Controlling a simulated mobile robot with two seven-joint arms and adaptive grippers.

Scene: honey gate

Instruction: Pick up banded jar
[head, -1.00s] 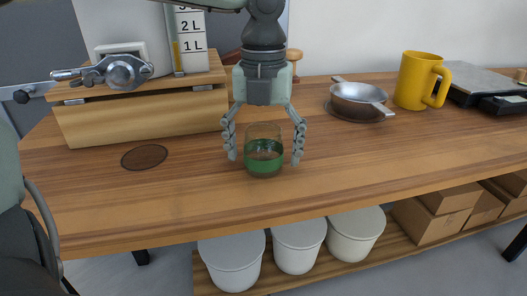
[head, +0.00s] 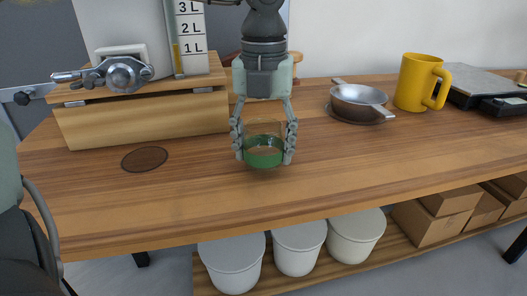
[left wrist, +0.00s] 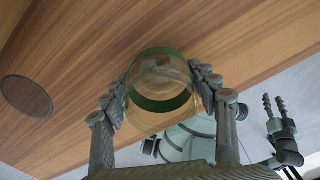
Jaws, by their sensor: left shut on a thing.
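The banded jar (head: 264,157) is a clear glass with a green band around its lower part, upright at the front middle of the table. My left gripper (head: 263,150) reaches down over it, with one finger on each side, shut on its wall. In the left wrist view the jar (left wrist: 160,90) shows between the two fingers, its round rim and green band visible. I cannot tell whether its base touches the table. My right gripper (left wrist: 275,105) is small at the right of the left wrist view, empty, its two fingers apart.
A wooden box (head: 140,118) with a metal honey gate (head: 122,73) stands at left, beside a dark round disc (head: 145,159). A metal pan (head: 358,98) and yellow mug (head: 417,82) stand back right. The table front is clear.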

